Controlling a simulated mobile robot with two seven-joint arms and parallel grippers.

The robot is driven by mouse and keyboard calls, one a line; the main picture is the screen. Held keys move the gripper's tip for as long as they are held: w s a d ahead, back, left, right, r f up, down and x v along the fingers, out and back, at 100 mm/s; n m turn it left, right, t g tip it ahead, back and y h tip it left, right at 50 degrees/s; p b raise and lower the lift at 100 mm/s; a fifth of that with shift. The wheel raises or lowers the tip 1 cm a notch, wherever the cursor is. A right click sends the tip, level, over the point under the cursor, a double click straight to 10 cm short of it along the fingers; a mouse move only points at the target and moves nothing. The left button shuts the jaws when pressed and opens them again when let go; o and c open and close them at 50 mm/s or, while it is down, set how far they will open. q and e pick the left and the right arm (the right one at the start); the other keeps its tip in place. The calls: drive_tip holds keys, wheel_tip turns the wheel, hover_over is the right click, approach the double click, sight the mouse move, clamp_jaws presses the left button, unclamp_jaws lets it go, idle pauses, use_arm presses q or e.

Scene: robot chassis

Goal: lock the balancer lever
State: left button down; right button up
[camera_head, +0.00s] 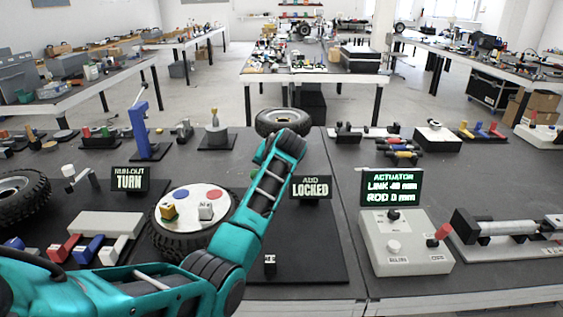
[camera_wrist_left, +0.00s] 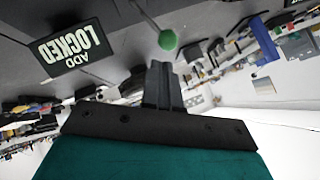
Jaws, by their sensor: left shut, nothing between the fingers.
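The sign reading "ADD LOCKED" (camera_head: 311,187) stands on a black base right of my left forearm in the head view. It also shows rotated in the left wrist view (camera_wrist_left: 75,47). A green ball (camera_wrist_left: 168,41) on a thin rod, which looks like the lever's knob, hangs just beyond the fingertips of my left gripper (camera_wrist_left: 164,68). The gripper is shut and empty, and appears apart from the ball. In the head view my forearm hides the gripper and most of the lever area. My right gripper is not in view.
A tyre with a pale disc (camera_head: 188,200) and coloured patches lies left of my forearm, beside the "RUN-OUT TURN" sign (camera_head: 130,181). A grey control box (camera_head: 404,246) with an "ACTUATOR" display (camera_head: 391,187) stands right. Another tyre (camera_head: 283,122) lies behind. The black base's right part is clear.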

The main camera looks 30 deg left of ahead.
use_arm(q)
drive_tip(key=v, duration=0.8)
drive_tip(key=shift+d, duration=0.15)
drive_tip(key=shift+w, duration=0.1)
drive_tip(key=s+d+f+m+h, duration=0.1)
drive_tip(key=s+d+f+h, duration=0.15)
drive_tip(key=s+f, duration=0.5)
drive_tip(key=s+d+f+m+h, duration=0.1)
drive_tip(key=s+d+f, duration=0.2)
drive_tip(key=s+f, duration=0.45)
drive_tip(key=s+d+f+m+g+h, duration=0.15)
drive_tip(key=s+d, duration=0.25)
drive_tip(key=s, duration=0.6)
drive_tip(key=s+d+f+m+g+h, duration=0.1)
drive_tip(key=s+d+h, duration=0.3)
drive_tip(key=s, duration=0.6)
drive_tip(key=w+d+f+t, duration=0.3)
drive_tip(key=w+f+t, duration=0.3)
drive_tip(key=f+t, duration=0.1)
drive_tip(key=shift+w+d+f+m+h, duration=0.3)
drive_tip(key=shift+w+d+f+m, duration=0.1)
drive_tip(key=shift+f, duration=0.4)
